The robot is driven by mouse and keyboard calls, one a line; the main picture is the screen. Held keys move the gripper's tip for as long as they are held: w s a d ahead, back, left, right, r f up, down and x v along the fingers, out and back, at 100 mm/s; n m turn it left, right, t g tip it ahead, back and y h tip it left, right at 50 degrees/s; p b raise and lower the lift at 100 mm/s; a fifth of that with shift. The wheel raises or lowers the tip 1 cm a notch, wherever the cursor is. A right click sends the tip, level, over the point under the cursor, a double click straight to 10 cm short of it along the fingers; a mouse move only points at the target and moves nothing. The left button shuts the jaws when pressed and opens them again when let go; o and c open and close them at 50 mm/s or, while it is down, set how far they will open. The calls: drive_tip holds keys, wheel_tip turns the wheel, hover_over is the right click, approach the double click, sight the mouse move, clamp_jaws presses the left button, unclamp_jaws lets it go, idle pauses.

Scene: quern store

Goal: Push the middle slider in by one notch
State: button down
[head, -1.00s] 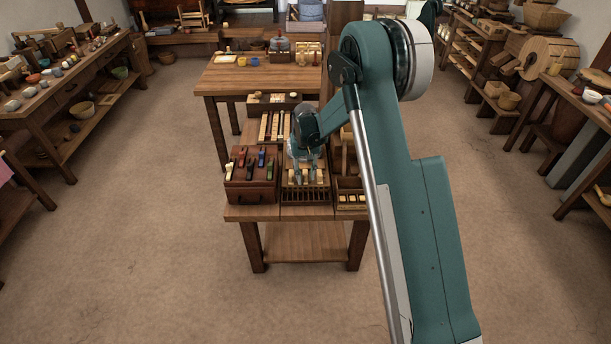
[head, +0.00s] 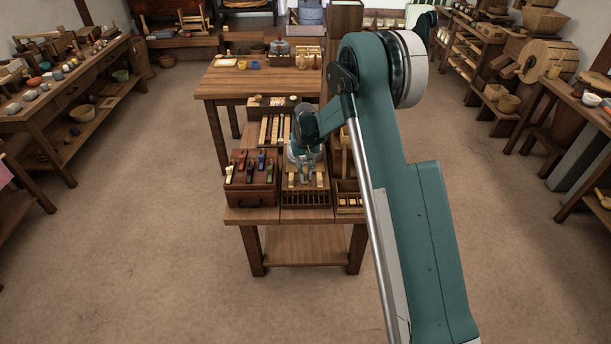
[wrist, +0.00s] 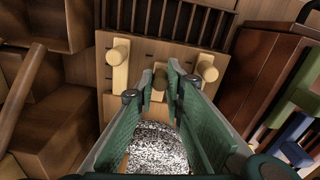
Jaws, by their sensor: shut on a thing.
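The slider board (head: 292,188) lies at the front of the bench, and it shows in the wrist view (wrist: 150,48) with three pale wooden sliders. In the wrist view one outer slider (wrist: 119,62) is at left and the other (wrist: 206,69) at right, each with a round knob. The middle slider (wrist: 158,84) is between them, its knob between my green fingertips and partly hidden by them. My gripper (wrist: 160,78) is shut on this knob. In the head view my gripper (head: 304,183) is low over the board, hiding most of the middle slider.
A brown box with coloured levers (head: 250,190) stands close on the left of the board. A compartmented tray with pale blocks (head: 350,202) is close on the right. A rack with long strips (head: 272,130) lies behind. Dark slots line the board's front edge.

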sight(305, 174)
drive_tip(key=c, duration=2.4)
unclamp_jaws()
drive_tip(key=shift+o, duration=0.2)
drive_tip(key=shift+r, duration=0.15)
wheel_tip(305, 174, up, 12)
